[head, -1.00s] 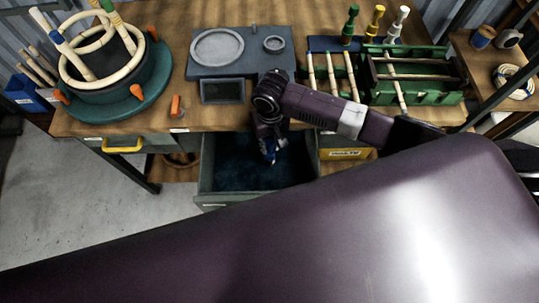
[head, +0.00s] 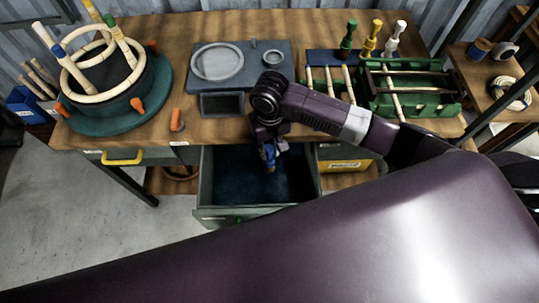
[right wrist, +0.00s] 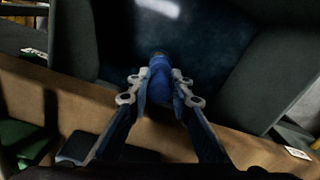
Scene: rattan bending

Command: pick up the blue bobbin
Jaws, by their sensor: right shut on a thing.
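The blue bobbin (right wrist: 159,80) is between the fingers of my right gripper (right wrist: 160,90) in the right wrist view. The gripper is shut on it, with a finger against each side. In the head view my right gripper (head: 268,150) points down over the open drawer (head: 206,180), and a little of the blue bobbin (head: 269,153) shows at its tip. The drawer has a dark blue lining, which lies behind the bobbin in the right wrist view. My left gripper is not in view.
The drawer front and side walls stand close around the gripper. On the bench are a grey scale-like device (head: 283,52), a green rack (head: 415,100) with rods, green, yellow and white bobbins (head: 370,40), and a round teal stand (head: 120,115) with rattan rings.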

